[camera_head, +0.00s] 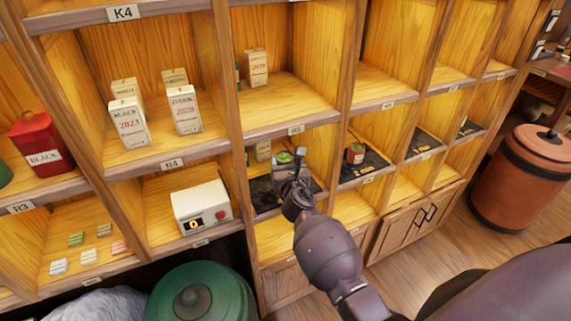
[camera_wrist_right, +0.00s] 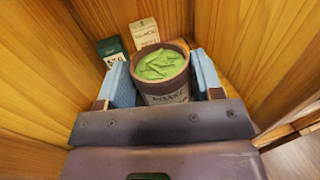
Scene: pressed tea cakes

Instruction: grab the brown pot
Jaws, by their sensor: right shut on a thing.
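The brown pot (camera_wrist_right: 165,93) stands upright between the blue finger pads of my right gripper (camera_wrist_right: 164,82) in the right wrist view. It is open at the top, with green leaves inside and a light label on its front. In the head view the pot (camera_head: 284,157) shows only as a small green top in the cubby below the R5 label, mostly hidden by my right gripper (camera_head: 290,168). My right gripper is shut on the pot. I cannot tell whether the pot touches the shelf. My left gripper is not in view.
Wooden cubby walls stand close on both sides. A pale box (camera_wrist_right: 144,33) and a dark green box (camera_wrist_right: 109,47) stand behind the pot. A small reddish pot (camera_head: 355,154) sits in the cubby to the right. A white device (camera_head: 201,206) stands to the left.

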